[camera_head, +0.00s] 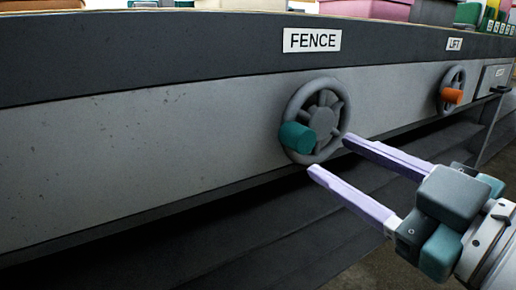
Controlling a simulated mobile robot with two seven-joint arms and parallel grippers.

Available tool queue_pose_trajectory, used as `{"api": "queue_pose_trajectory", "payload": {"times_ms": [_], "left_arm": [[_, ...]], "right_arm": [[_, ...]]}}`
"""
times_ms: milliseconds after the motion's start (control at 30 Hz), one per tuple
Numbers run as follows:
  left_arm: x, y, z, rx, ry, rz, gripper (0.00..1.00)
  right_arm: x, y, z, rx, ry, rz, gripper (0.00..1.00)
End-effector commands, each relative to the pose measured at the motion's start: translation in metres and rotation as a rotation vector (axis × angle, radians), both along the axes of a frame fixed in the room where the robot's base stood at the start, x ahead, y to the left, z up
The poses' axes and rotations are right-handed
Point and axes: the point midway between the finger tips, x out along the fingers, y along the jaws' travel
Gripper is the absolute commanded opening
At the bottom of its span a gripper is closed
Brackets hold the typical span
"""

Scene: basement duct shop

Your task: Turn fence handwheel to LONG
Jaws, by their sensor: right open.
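The fence handwheel (323,110) is a grey spoked wheel on the grey front panel, under a white label (312,40) reading FENCE. Its teal knob (297,137) sits at the wheel's lower left and sticks out toward me. No LONG mark is readable. My right gripper (327,155) comes in from the lower right. Its two pale lilac fingers are spread apart with nothing between them. The fingertips are just below and to the right of the wheel; I cannot tell whether they touch it. My left gripper is not in view.
A second grey handwheel (449,78) with an orange knob (453,96) is at the right, under a label (454,44) reading LIFT. A small labelled box (494,77) is on the panel's far right. Coloured items stand on the bench top. The panel left of the wheel is clear.

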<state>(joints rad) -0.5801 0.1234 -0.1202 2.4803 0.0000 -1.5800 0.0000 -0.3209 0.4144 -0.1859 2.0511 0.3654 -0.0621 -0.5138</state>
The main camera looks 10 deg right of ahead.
Motion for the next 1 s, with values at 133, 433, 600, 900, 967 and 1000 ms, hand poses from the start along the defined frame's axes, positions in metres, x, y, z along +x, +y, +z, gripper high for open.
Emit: {"api": "queue_pose_trajectory", "payload": {"times_ms": [133, 433, 600, 900, 967, 1000], "left_arm": [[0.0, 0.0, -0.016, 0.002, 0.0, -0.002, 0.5], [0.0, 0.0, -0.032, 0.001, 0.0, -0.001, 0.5], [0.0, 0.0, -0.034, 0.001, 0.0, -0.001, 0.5], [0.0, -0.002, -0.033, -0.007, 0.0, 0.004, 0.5], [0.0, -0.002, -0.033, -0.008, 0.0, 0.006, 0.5], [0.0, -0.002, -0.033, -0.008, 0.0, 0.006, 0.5]], "right_arm": [[0.027, 0.01, -0.002, 0.002, -0.005, 0.0, 0.54], [0.064, 0.023, -0.002, 0.001, 0.0, -0.001, 0.54], [0.07, 0.025, -0.001, 0.0, 0.001, 0.0, 0.54], [0.07, 0.025, -0.001, -0.001, 0.002, 0.0, 0.45], [0.07, 0.025, -0.001, -0.001, 0.002, 0.0, 0.39], [0.07, 0.025, -0.001, -0.001, 0.002, 0.0, 0.34]]}}
